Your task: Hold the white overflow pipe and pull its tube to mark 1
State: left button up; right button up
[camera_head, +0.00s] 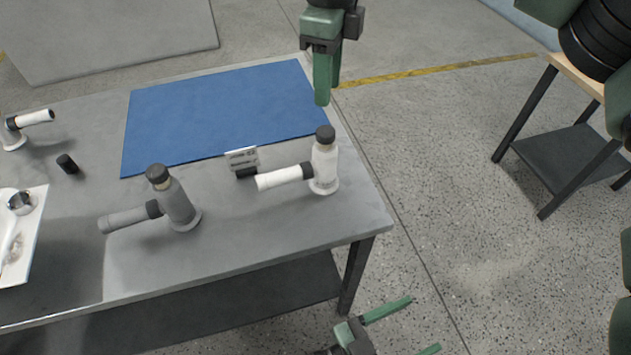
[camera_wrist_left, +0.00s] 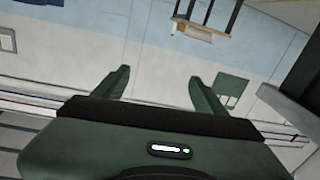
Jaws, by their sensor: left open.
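The white overflow pipe (camera_head: 324,172) stands upright near the right end of the table, with a dark cap on top. Its white tube (camera_head: 277,179) points left from a dark collar. My right gripper (camera_head: 325,100) hangs pointing down beyond the pipe, apart from it, near the table's right edge. Its fingers overlap in view, so its opening is unclear. My left gripper (camera_head: 424,324) is open and empty, low over the floor off the table's front right corner. Its spread fingers also show in the left wrist view (camera_wrist_left: 158,78). Any marks on the tube are too small to read.
A grey pipe (camera_head: 177,203) stands left of the white one. A small sign (camera_head: 242,158) stands between the blue mat (camera_head: 220,110) and the tube. A black cap (camera_head: 67,164), another white-tubed fitting (camera_head: 36,117) and a white tray (camera_head: 35,215) lie further left.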

pick_arm(q)
jog(key=w+a+r+n+t+y, duration=0.2)
jog(key=w+a+r+t, duration=0.1)
jog(key=w, duration=0.4)
jog(key=w+a+r+n+t+y, duration=0.2)
jog(key=w+a+r+t+y, duration=0.15)
jog(key=w, duration=0.35)
jog(key=n+t+y, duration=0.4)
jog(key=n+y, duration=0.1)
jog(key=y, duration=0.2)
send_near(322, 164)
jog(key=shift+g+h, duration=0.25)
jog(key=x, duration=0.5)
jog(key=shift+w+a+r, duration=0.1)
jog(key=shift+w+r, duration=0.05)
jog(key=shift+r, duration=0.1)
jog(key=x, duration=0.7)
jog(key=shift+w, duration=0.2)
